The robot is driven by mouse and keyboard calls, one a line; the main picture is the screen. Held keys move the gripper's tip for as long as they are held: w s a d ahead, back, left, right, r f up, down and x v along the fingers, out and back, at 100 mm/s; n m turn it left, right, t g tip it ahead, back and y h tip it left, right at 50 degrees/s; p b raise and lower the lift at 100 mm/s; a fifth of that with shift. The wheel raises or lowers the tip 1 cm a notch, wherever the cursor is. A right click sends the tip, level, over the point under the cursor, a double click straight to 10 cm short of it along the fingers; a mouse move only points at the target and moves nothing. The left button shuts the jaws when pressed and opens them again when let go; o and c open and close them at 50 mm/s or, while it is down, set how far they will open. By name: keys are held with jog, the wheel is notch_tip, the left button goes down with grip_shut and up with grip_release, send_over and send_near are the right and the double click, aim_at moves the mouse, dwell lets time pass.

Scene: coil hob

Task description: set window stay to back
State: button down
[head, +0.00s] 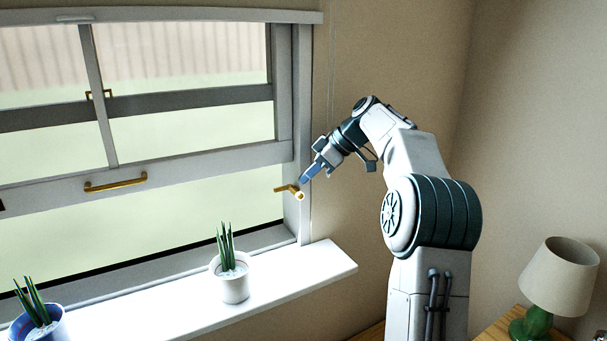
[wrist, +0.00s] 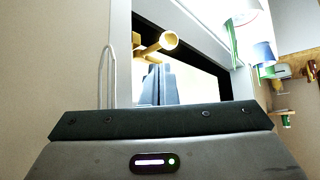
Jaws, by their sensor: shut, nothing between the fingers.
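The window stay is a small brass lever with a round pale knob (head: 299,195) on the right side of the window frame, just above the sill end. It also shows in the wrist view (wrist: 157,45), just beyond my fingertips. My gripper (head: 304,179) is shut and empty, right by the stay in the head view, slightly above its knob. In the wrist view my fingers (wrist: 160,84) point at the stay. I cannot tell whether they touch it. The sash window has a brass handle (head: 116,185) on its lower rail.
A white sill (head: 312,265) runs below the window. It bears a white potted plant (head: 234,285) and a blue potted plant (head: 38,322). A lamp (head: 562,277) stands at the lower right. The wall right of the window is bare, and a thin cord hangs beside the frame.

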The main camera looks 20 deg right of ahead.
jog(key=d+r+p, duration=0.4)
jog(key=shift+r+p, duration=0.15)
jog(key=shift+p, duration=0.15)
dwell(0.4)
